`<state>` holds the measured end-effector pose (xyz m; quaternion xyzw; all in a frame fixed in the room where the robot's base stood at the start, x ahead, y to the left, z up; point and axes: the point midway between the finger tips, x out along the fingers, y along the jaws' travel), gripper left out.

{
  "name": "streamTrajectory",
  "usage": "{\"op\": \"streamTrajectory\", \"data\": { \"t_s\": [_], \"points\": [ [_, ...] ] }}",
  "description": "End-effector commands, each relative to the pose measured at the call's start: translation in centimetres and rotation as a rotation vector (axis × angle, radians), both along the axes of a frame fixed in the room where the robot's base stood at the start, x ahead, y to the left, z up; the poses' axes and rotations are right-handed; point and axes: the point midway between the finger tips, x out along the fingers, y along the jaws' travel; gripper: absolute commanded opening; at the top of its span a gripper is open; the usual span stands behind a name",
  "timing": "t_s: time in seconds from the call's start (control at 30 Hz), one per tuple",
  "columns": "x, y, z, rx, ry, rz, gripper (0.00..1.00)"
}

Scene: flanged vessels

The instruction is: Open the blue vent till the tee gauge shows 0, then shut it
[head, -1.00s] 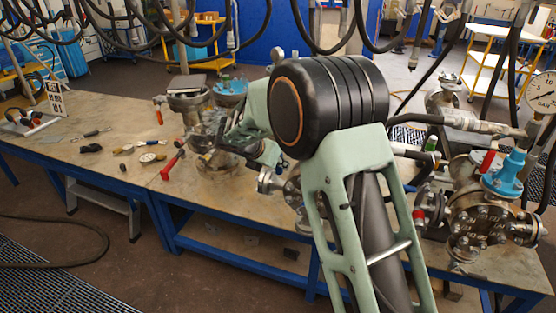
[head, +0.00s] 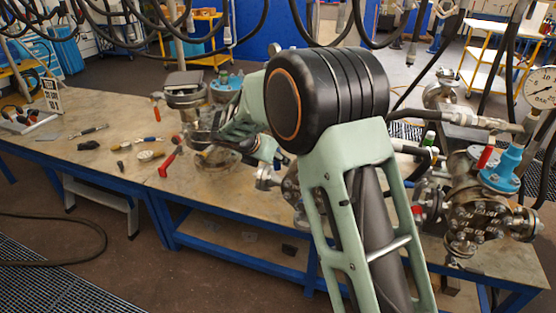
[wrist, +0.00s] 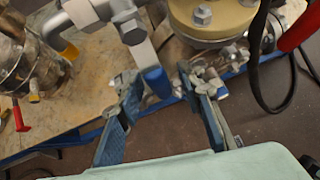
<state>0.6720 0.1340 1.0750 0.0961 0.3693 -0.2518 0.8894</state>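In the wrist view, a blue lever (wrist: 155,80), which looks like the blue vent's handle, hangs below a grey metal valve fitting (wrist: 128,22). My gripper (wrist: 160,84) is open. Its two blue-grey fingers stand on either side of the lever with visible gaps, and I cannot tell the depth between them. In the head view, a round white gauge (head: 541,88) marked in bar stands at the right edge; I cannot tell whether it is the tee gauge or read its needle surely. My own arm hides the vent and much of the middle there.
A red handle (wrist: 299,28) and a black hose (wrist: 256,60) are close at the wrist view's right. A metal vessel (wrist: 30,60) is at its left.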

Motion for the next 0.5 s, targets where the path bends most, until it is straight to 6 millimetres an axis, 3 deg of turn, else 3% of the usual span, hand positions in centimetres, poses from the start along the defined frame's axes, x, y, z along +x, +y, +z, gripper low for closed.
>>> {"op": "streamTrajectory", "data": {
  "t_s": [0.3,0.5],
  "points": [
    [-4.0,2.6,4.8,0.001,-0.002,0.001,0.34],
    [-5.9,3.7,6.9,-0.001,0.000,0.002,0.34]
  ]
}}
